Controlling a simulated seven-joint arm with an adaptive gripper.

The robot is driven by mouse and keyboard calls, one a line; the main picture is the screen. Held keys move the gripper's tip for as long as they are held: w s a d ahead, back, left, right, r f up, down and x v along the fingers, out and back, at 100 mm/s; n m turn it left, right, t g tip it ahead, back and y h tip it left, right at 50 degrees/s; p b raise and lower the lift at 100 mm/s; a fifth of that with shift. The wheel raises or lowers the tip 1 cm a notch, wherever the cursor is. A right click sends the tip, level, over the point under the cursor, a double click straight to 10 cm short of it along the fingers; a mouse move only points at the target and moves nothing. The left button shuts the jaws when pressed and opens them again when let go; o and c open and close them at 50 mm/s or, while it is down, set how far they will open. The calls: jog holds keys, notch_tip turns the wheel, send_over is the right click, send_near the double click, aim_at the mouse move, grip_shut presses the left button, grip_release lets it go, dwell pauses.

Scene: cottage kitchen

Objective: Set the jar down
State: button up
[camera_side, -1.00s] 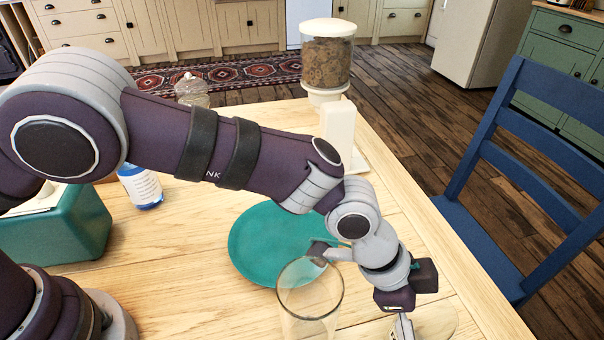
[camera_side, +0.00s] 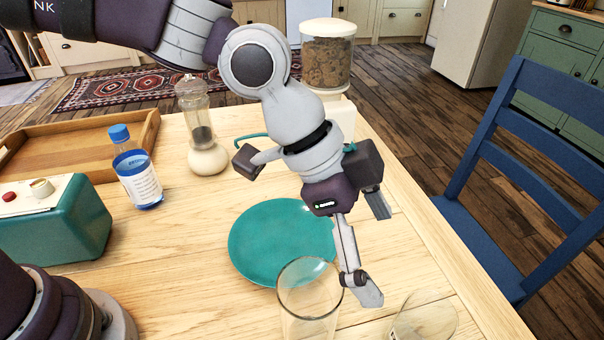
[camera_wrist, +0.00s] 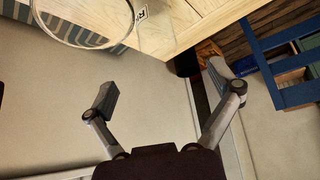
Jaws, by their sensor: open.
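A clear glass jar with a small dark label (camera_side: 432,322) is at the table's front right, partly cut off by the lower edge of the side view. Whether it stands or lies is hard to tell. A tall clear glass vessel (camera_side: 310,305) stands upright to its left. My gripper (camera_side: 374,250) is open and empty, above the table and apart from both. In the wrist view my gripper (camera_wrist: 165,85) has nothing between its spread fingers. The glass rim (camera_wrist: 80,44) shows at the top left, with a small label (camera_wrist: 141,15) beside it.
A teal plate (camera_side: 265,245) lies behind the glass. A pepper mill (camera_side: 197,110), a blue bottle (camera_side: 140,185), a teal box (camera_side: 55,225) and a wooden tray (camera_side: 80,145) are on the left. A cereal dispenser (camera_side: 328,60) stands behind. A blue chair (camera_side: 500,160) is right of the table.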

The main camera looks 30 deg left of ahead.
jog(key=a+r+n+t+y, duration=0.1)
jog(key=a+r+n+t, duration=0.2)
jog(key=a, duration=0.5)
jog(key=a+r+n+y, duration=0.1)
jog(key=a+r+n, duration=0.25)
jog(key=a, duration=0.35)
jog(key=s+a+n+y, duration=0.2)
jog(key=s+a+n, duration=0.1)
jog(key=a, duration=0.3)
jog(key=s+a+f+n+t+y, duration=0.1)
jog(key=s+a+n+y, duration=0.1)
jog(key=s+a+n, duration=0.2)
jog(key=a+n, duration=0.1)
jog(key=a, duration=0.1)
jog(key=shift+a+f+n, duration=0.25)
jog(key=shift+a+n, duration=0.05)
jog(key=shift+n, duration=0.05)
